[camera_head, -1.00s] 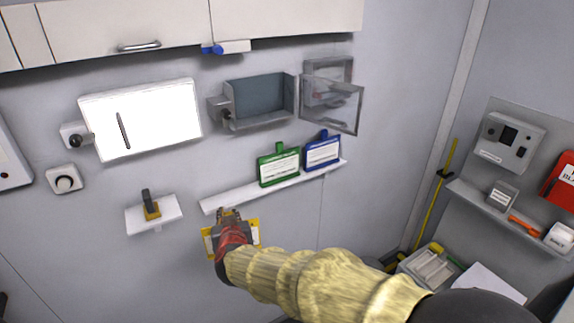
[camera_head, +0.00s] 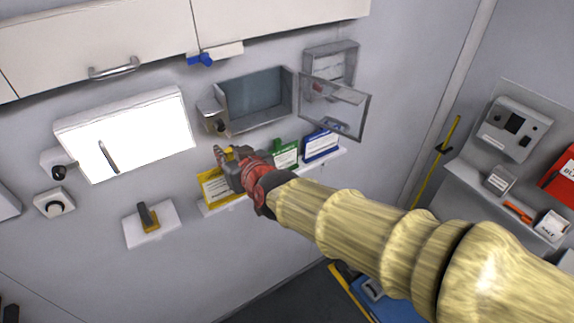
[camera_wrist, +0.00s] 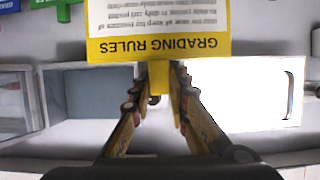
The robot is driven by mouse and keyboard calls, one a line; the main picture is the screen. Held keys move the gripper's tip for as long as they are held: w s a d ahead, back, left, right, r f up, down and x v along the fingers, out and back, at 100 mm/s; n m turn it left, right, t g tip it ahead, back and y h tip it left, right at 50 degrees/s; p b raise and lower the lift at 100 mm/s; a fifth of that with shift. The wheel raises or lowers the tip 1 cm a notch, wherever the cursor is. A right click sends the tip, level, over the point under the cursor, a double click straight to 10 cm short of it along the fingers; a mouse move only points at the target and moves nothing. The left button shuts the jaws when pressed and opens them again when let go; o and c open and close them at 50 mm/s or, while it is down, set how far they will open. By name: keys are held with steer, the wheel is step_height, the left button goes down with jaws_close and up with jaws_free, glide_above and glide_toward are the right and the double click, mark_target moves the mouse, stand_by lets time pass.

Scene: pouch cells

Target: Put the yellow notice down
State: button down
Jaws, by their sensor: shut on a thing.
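The yellow notice (camera_head: 214,187) is a yellow-framed card with a tab. It stands at the left end of the narrow white shelf (camera_head: 334,156), left of the green notice (camera_head: 286,154) and the blue notice (camera_head: 321,145). In the wrist view the yellow notice (camera_wrist: 160,48) reads "GRADING RULES" upside down, and its tab sits between my fingertips. My gripper (camera_head: 226,158) is shut on this tab; it also shows in the wrist view (camera_wrist: 160,80). My gripper hides part of the card, and I cannot tell whether its lower edge touches the shelf.
An open grey box (camera_head: 255,100) and a clear door (camera_head: 335,105) stick out from the wall above the shelf. A bright white panel (camera_head: 130,135) is to the left.

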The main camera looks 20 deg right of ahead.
steer(key=shift+d+f, duration=0.15)
steer(key=shift+f, duration=0.55)
steer(key=shift+s+f, duration=0.15)
steer(key=shift+f, duration=0.25)
steer(key=w+a+f+p, duration=0.2)
steer(key=w+f+p, duration=0.2)
steer(key=w+f, duration=0.8)
steer(key=shift+x, duration=0.95)
steer(key=shift+a, duration=0.15)
steer(key=shift+f, duration=0.15)
steer(key=shift+f, duration=0.1)
steer(key=c, duration=1.7)
jaws_free()
